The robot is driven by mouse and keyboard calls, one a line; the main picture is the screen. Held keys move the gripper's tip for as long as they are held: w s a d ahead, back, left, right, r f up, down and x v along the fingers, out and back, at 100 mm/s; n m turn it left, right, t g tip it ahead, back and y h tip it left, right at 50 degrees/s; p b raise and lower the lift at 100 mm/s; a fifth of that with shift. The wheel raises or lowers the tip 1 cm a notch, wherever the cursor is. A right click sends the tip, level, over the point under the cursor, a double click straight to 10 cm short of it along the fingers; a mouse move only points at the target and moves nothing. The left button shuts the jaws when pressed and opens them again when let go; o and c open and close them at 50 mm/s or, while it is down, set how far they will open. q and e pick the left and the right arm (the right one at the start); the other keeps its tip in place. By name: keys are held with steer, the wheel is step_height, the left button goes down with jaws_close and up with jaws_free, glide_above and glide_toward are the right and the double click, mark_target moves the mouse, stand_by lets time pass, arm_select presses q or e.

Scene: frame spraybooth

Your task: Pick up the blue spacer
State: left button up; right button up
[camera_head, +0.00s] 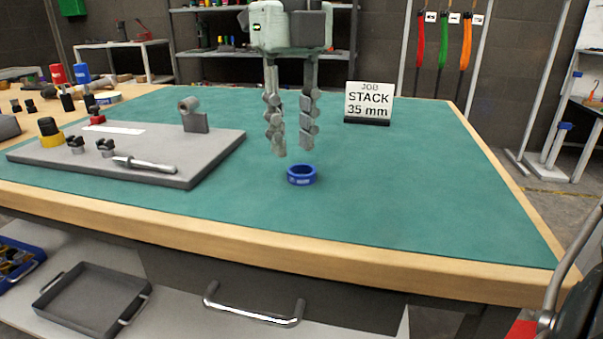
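The blue spacer (301,181) is a short ring with pale lettering on its side. It lies flat on the green mat near the middle of the workbench. My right gripper (291,150) hangs over the mat just above the spacer in the picture, with its two fingers pointing down. The fingers are apart and nothing shows between them. I cannot tell its exact height over the mat. My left gripper is not in view.
A grey plate (200,160) with a bracket and small fittings lies to the left. A sign (368,101) reading "JOB STACK 35 mm" stands behind the spacer, to the right. The green mat (430,180) is clear on the right. A drawer handle (253,312) sticks out in front.

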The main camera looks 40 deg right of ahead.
step_height(320, 180, down, 4)
steer(key=shift+f, duration=0.25)
steer(key=shift+c, duration=0.2)
jaws_close()
